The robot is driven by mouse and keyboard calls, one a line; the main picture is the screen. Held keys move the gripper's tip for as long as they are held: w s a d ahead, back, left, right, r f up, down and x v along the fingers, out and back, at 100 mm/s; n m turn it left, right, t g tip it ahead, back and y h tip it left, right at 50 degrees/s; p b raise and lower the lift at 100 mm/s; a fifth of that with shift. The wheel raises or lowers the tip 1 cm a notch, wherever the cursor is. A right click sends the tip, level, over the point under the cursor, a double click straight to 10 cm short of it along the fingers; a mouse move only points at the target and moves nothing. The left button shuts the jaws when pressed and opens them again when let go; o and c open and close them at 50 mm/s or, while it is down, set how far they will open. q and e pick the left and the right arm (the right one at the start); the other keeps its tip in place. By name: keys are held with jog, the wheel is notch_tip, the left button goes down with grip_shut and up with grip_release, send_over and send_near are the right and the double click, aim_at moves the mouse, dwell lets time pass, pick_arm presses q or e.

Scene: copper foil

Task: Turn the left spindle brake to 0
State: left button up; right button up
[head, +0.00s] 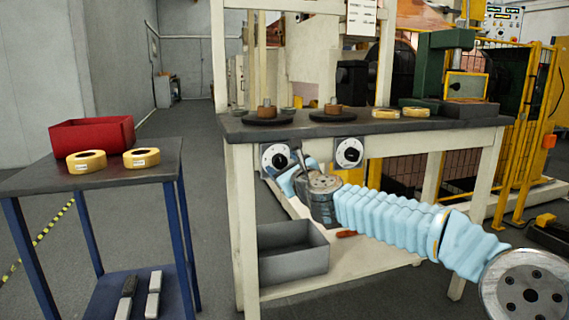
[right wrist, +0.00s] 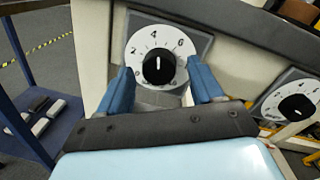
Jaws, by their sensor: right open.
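The left spindle brake (head: 276,157) is a white dial with a black knob on the bench's front edge, shown large in the right wrist view (right wrist: 146,36). Its black knob (right wrist: 158,68) has a white mark pointing up, near 4 or between 4 and 6. My right gripper (right wrist: 162,72) is open, with blue fingers on either side of the knob. No finger is seen closed on the knob; whether either touches it I cannot tell. In the head view my right gripper (head: 291,171) partly covers the dial's lower right. My left gripper is not in view.
A second, similar dial (head: 349,152) is to the right on the same bench edge. The bench top (head: 290,128) holds spools and yellow rolls. A grey bin (head: 292,262) sits on the lower shelf. A blue-legged table (head: 120,178) with a red bin (head: 92,133) stands left.

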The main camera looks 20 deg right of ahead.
jog(key=shift+c, duration=0.2)
jog(key=c, duration=1)
jog(key=shift+n, duration=0.3)
